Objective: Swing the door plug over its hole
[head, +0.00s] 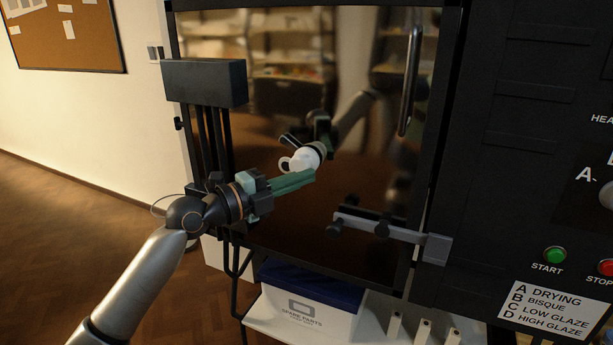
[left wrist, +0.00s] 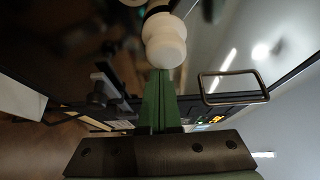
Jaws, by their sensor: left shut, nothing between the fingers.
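The white door plug (head: 304,160) is at the middle of the dark, glossy kiln door (head: 290,215), with a dark band at its upper right end and a small pale loop at its left. In the left wrist view the plug (left wrist: 165,48) is a rounded white knob just beyond the fingertips. My left gripper (head: 310,176) has its green fingers shut and empty, with the tips just below the plug. I cannot tell if they touch it. I cannot make out the hole. My right gripper is not in view.
A long door handle (head: 411,75) is at the upper right. A dark box (head: 205,83) is at the door's upper left. Below stands a spare parts bin (head: 305,312). The door mirrors an arm and shelves.

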